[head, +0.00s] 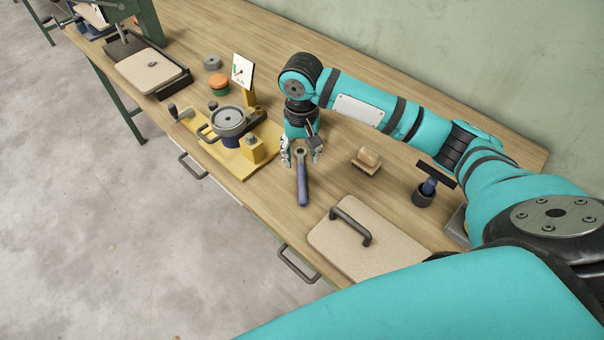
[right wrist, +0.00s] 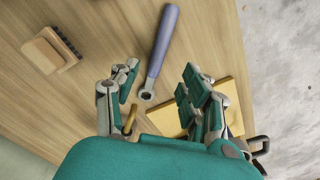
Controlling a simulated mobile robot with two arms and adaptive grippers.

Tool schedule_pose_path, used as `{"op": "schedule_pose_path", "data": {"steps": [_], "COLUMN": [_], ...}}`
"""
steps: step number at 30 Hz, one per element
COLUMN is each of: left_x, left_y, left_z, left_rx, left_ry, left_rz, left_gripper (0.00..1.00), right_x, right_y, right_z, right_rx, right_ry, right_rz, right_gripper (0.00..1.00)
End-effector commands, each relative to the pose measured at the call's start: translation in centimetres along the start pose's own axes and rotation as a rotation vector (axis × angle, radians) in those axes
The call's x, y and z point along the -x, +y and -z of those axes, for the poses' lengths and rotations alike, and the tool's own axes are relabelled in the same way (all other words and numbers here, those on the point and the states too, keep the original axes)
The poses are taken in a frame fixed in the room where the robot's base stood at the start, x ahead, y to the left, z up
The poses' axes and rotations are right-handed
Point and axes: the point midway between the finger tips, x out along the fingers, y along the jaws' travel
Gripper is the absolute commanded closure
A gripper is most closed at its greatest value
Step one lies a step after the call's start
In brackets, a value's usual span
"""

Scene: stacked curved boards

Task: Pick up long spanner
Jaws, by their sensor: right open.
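The long spanner (head: 302,180) lies on the wooden bench, with a blue-purple handle and a grey ring end. In the right wrist view the spanner (right wrist: 159,52) has its ring end toward my gripper. My right gripper (head: 302,160) is over the ring end in the head view. In the right wrist view its fingers (right wrist: 156,90) are apart, with the ring end showing between them and nothing gripped. I cannot tell the exact height above the spanner. My left gripper is not in view.
A yellow fixture (head: 253,153) with a round grey part stands left of the spanner. A beige board with a handle (head: 341,247) lies toward the front. The bench's front edge is close to the handle end.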

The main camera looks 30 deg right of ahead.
Motion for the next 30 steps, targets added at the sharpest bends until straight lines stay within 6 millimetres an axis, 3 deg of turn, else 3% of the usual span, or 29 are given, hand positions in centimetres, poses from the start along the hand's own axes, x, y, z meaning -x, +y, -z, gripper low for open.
{"op": "schedule_pose_path", "data": {"steps": [4,9,11,14,21,30], "left_x": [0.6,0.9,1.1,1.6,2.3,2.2], "left_y": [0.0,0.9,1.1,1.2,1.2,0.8], "left_z": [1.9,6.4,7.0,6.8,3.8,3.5], "left_rx": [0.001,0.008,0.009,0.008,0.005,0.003], "left_ry": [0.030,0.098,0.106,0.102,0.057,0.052], "left_rz": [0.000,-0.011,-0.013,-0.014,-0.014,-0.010], "left_gripper": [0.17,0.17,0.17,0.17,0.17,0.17], "right_x": [-2.5,-3.9,-4.2,-5.2,-8.6,-9.2], "right_y": [0.0,-0.1,0.0,0.1,0.2,0.2], "right_z": [0.0,0.1,0.1,0.3,0.7,0.7], "right_rx": [-0.001,0.001,0.001,0.000,0.001,0.002], "right_ry": [-0.002,0.001,0.000,-0.002,0.000,0.002], "right_rz": [-0.001,0.001,0.000,-0.002,0.000,0.001], "right_gripper": [0.53,0.53,0.53,0.53,0.53,0.53]}}
